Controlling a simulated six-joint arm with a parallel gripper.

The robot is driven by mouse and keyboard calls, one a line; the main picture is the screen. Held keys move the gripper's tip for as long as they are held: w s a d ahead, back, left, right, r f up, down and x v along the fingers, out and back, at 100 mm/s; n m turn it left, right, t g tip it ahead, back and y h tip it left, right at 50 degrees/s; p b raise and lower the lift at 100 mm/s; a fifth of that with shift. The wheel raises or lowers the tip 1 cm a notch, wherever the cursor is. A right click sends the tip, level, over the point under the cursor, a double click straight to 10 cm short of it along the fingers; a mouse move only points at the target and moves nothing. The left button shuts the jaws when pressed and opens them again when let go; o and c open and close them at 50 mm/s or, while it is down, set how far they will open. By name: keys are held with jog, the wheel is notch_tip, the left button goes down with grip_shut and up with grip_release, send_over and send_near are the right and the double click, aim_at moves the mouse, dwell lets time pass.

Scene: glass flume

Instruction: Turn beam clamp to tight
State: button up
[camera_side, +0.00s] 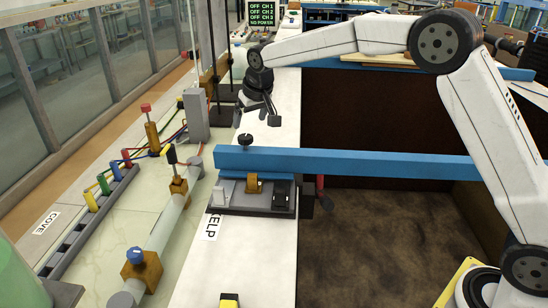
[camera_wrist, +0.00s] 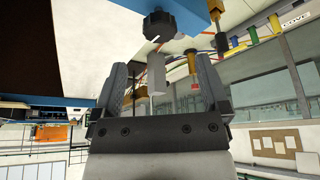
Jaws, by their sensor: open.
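A black knob (camera_side: 245,140) stands at the far edge of the blue beam (camera_side: 350,164), near its left end; it looks like the beam clamp's knob. In the wrist view the lobed black knob (camera_wrist: 160,25) shows at the top, beyond the fingers, against the blue beam (camera_wrist: 197,14). My gripper (camera_side: 258,119) is open and empty, just above and behind the knob, apart from it. In the wrist view my gripper (camera_wrist: 160,72) has its fingers spread wide. I cannot read the clamp's tight or loose setting.
Under the beam sits a grey base (camera_side: 252,204) with a yellow block, by the KELP label (camera_side: 212,228). A red handle (camera_side: 320,188) hangs beneath the beam. To the left are pipes with a black-topped valve (camera_side: 171,155) and a blue-topped valve (camera_side: 135,256). The front white counter is mostly clear.

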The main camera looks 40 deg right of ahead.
aim_at(246, 137)
jog(key=shift+x, duration=3.3)
jog(key=c, duration=1.3)
